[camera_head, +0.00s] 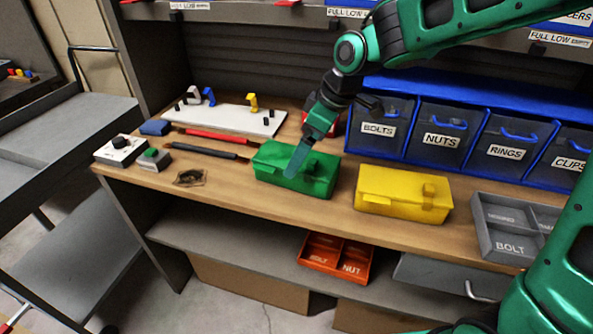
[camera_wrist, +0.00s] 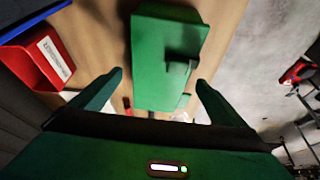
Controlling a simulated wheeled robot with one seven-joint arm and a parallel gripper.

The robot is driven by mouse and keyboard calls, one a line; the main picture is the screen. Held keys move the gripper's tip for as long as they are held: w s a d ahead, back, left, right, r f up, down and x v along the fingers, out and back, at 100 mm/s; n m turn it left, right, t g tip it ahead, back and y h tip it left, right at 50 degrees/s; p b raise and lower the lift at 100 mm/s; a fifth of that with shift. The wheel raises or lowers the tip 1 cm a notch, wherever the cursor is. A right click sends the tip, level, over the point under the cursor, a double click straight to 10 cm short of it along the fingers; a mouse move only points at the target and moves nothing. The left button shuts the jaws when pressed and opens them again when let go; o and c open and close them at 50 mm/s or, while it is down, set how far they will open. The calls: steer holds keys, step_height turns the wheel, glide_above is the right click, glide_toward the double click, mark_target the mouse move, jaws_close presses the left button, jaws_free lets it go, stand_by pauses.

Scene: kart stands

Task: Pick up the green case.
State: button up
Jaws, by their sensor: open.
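The green case (camera_head: 318,180) is a closed box with a raised latch, lying on the wooden bench top between the dark and red bars and the yellow case. My gripper (camera_head: 296,168) is over the case in the head view and hides part of its top. In the wrist view the case (camera_wrist: 158,50) lies ahead between the two fingers of my gripper (camera_wrist: 160,80). The fingers are open, one to each side of it, and hold nothing. I cannot tell the exact height of the fingertips above the case.
A yellow case (camera_head: 400,194) stands to the right, then a grey tray (camera_head: 487,235). Blue-framed labelled bins (camera_head: 425,130) line the back. A red bin (camera_wrist: 40,55) is left in the wrist view. A white board (camera_head: 228,118) and bars (camera_head: 205,149) lie left.

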steer(key=shift+d+x, duration=0.2)
steer(key=shift+x, duration=2.95)
steer(key=shift+s, duration=0.1)
steer(key=c, duration=1.4)
steer(key=shift+o, duration=0.2)
